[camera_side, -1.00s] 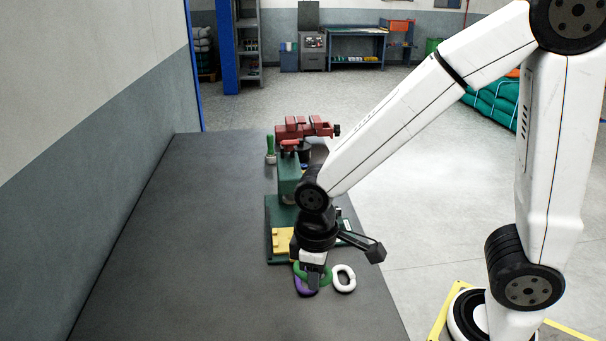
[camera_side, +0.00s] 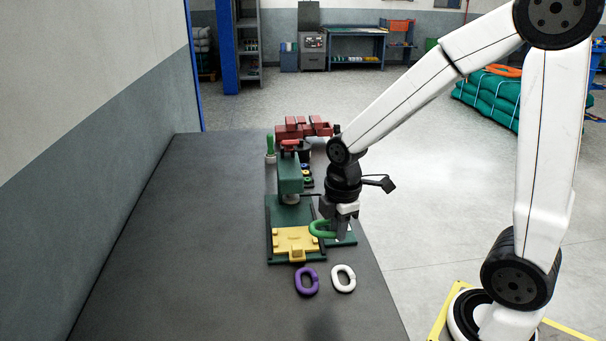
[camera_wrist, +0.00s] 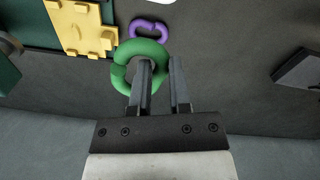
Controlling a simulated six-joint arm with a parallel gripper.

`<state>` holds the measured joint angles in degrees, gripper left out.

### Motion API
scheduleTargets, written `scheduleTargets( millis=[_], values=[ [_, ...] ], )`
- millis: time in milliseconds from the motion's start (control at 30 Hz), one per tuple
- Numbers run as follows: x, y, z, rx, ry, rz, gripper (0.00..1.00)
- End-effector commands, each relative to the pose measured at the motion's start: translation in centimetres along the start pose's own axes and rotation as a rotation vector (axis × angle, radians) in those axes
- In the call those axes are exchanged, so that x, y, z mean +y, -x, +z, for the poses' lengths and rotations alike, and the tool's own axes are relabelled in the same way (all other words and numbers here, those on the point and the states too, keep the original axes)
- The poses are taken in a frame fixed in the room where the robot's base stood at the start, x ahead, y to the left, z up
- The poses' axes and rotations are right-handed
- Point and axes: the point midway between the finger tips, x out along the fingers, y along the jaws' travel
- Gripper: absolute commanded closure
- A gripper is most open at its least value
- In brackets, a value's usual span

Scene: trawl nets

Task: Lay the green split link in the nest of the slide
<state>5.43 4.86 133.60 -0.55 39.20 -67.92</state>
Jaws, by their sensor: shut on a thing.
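My gripper (camera_side: 342,236) is shut on the green split link (camera_side: 318,229) and holds it raised beside the yellow slide (camera_side: 291,240). In the wrist view the green link (camera_wrist: 120,76) is a ring with one finger of my gripper (camera_wrist: 162,85) passing through its opening. The yellow slide (camera_wrist: 75,22) is at the upper left of the wrist view, apart from the link. In the side view the slide sits on the front of a green press base. The slide's nest cannot be made out clearly.
A purple link (camera_side: 306,281) and a white link (camera_side: 343,278) lie on the dark bench in front of the press. A green press column (camera_side: 290,178) stands behind the slide. A red vise (camera_side: 303,128) is farther back. The bench at left is clear.

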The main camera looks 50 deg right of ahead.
Motion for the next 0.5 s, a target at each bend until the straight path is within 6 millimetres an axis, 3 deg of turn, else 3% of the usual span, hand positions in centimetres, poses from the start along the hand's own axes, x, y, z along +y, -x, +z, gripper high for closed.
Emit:
scheduleTargets(
  millis=[200, 500],
  values=[
    [1.2, 0.2, 2.2, 0.001, 0.122, 0.009, 1.0],
    [1.7, 0.3, 3.4, 0.001, 0.202, 0.013, 1.0]
  ],
)
